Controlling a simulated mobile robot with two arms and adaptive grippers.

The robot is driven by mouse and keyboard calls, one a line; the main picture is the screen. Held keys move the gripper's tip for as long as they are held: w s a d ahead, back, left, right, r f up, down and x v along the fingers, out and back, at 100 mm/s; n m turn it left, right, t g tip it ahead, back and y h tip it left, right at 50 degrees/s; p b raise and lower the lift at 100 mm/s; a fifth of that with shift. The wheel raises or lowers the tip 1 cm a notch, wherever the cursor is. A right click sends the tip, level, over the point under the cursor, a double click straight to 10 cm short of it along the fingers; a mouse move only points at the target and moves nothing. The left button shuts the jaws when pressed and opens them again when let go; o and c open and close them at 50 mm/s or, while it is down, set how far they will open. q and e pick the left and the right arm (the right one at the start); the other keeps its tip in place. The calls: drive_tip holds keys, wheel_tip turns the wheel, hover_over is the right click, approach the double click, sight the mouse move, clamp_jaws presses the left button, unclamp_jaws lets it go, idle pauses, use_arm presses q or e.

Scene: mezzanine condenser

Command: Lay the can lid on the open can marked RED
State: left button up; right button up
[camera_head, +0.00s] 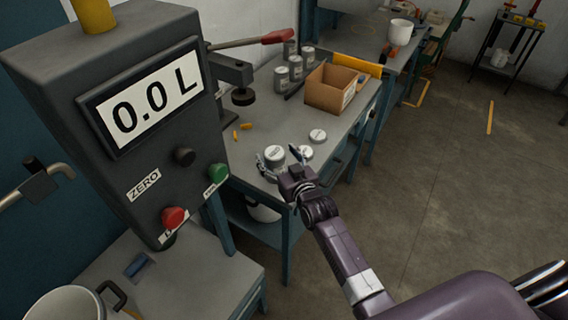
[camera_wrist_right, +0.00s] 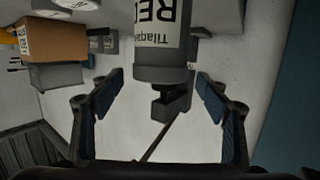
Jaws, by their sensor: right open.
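My right gripper (camera_head: 279,157) is over the near edge of the bench in the head view, open. A light can (camera_head: 274,154) stands between its spread fingertips. In the right wrist view the open fingers (camera_wrist_right: 160,105) flank a grey can with a white label reading RED (camera_wrist_right: 158,35), upside down and partly cut off at the top. I cannot tell whether a finger touches it. Two pale round lid-like discs lie right of the can: one nearer (camera_head: 305,152), one farther (camera_head: 318,136). Which one is the can lid is unclear. My left gripper is not in view.
Behind are several cans (camera_head: 282,76) and a cardboard box (camera_head: 331,88). A lever press (camera_head: 238,80) with a red handle stands left of them. Small orange pieces (camera_head: 240,131) lie on the bench. A grey display box (camera_head: 130,110) reading 0.0 L fills the left. Open floor is to the right.

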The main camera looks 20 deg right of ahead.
drive_tip(key=a+v, duration=0.1)
drive_tip(key=v, duration=1)
drive_tip(key=shift+s+d+r, duration=0.15)
drive_tip(key=shift+s+d, duration=0.1)
drive_tip(key=shift+d, duration=0.3)
